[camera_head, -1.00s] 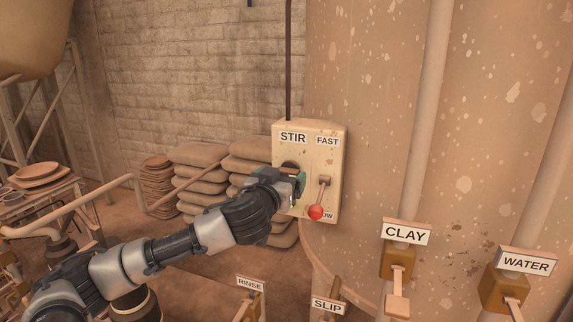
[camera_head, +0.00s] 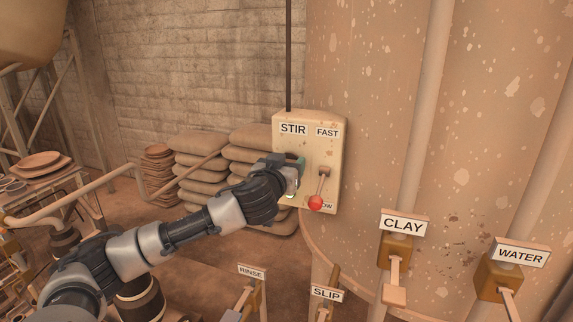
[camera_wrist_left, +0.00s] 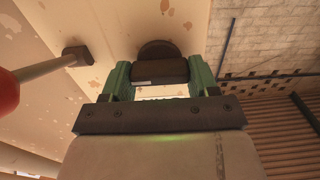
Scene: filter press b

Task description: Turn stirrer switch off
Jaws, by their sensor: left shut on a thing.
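The cream stirrer box (camera_head: 336,150) hangs by the big tank, with STIR and FAST labels at its top. My left gripper (camera_head: 296,165) is at the box's left side, below the STIR label, and covers the switch there in the head view. In the left wrist view, the gripper (camera_wrist_left: 160,75) has its two green fingers on either side of the dark switch knob (camera_wrist_left: 160,72), shut on it. A dark round base (camera_wrist_left: 159,49) shows behind the knob. The lever with a red ball (camera_head: 316,203) stands to the right, its ball low, near a partly hidden label. My right gripper is not in view.
Below right are the CLAY (camera_head: 404,224) and WATER (camera_head: 521,253) levers; RINSE (camera_head: 252,272) and SLIP (camera_head: 327,294) labels stand lower. Stacked sacks (camera_head: 205,165) lie behind the arm. The red ball (camera_wrist_left: 6,90) is close at the left of the wrist view.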

